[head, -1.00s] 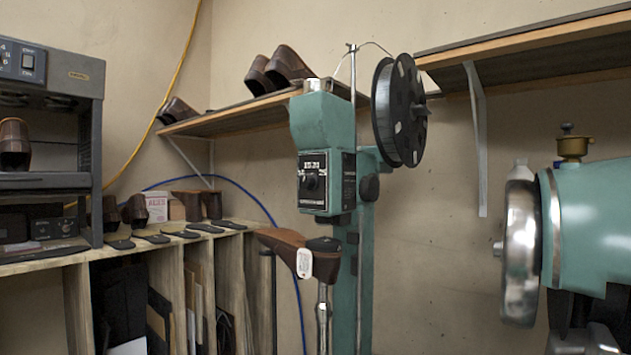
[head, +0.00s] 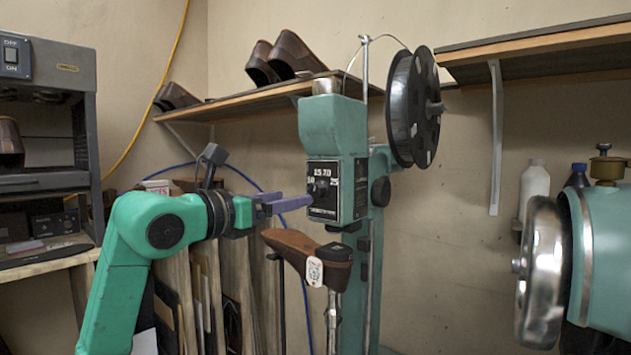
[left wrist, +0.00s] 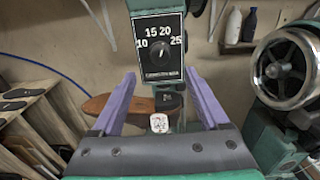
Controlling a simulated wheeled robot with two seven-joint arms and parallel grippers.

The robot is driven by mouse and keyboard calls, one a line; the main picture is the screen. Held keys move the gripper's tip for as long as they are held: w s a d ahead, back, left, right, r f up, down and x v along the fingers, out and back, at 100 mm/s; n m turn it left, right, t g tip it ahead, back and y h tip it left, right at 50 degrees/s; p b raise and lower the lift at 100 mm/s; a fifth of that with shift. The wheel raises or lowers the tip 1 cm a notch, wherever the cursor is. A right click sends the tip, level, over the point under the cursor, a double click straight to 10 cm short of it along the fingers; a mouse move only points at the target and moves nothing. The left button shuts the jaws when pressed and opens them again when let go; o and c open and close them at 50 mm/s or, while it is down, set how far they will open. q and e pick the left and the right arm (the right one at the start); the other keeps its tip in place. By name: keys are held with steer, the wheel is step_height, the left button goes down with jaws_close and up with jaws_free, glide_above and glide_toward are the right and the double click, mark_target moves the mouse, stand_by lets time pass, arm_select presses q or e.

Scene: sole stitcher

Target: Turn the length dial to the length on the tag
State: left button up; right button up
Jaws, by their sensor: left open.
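The length dial (head: 318,189) is a dark knob on a black plate marked 10, 15, 20 and 25, on the front of the green stitcher (head: 332,130). My right gripper is out of view.
The shoe on its post stands just below my left gripper. A black spool (head: 412,108) is at the stitcher's top right. A wall shelf (head: 230,112) with shoes is behind. A machine with a metal wheel (head: 540,270) is at the right.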

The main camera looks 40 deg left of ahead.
mark_target(313, 192)
arm_select(q)
steer(key=w+p, duration=0.1)
steer(key=w, duration=0.1)
steer(key=w+p, duration=0.1)
steer(key=w, duration=0.1)
steer(key=w+p, duration=0.2)
steer(key=w, duration=0.1)
steer(key=shift+r, duration=0.3)
steer(key=shift+w+f, duration=0.25)
steer(key=shift+w, duration=0.25)
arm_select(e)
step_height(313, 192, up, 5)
arm_select(q)
steer(key=shift+s, duration=0.1)
jaws_close()
steer(key=shift+a+f+m+b, duration=0.1)
steer(key=shift+f+m+b, duration=0.05)
steer(key=shift+m+b, duration=1.45)
steer(key=shift+b, duration=0.05)
steer(key=shift+m+b, duration=0.6)
steer(key=shift+m, duration=0.5)
steer(key=shift+m+b, duration=0.35)
steer(key=shift+m, duration=0.85)
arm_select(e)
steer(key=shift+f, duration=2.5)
arm_select(q)
steer(key=shift+r, duration=0.2)
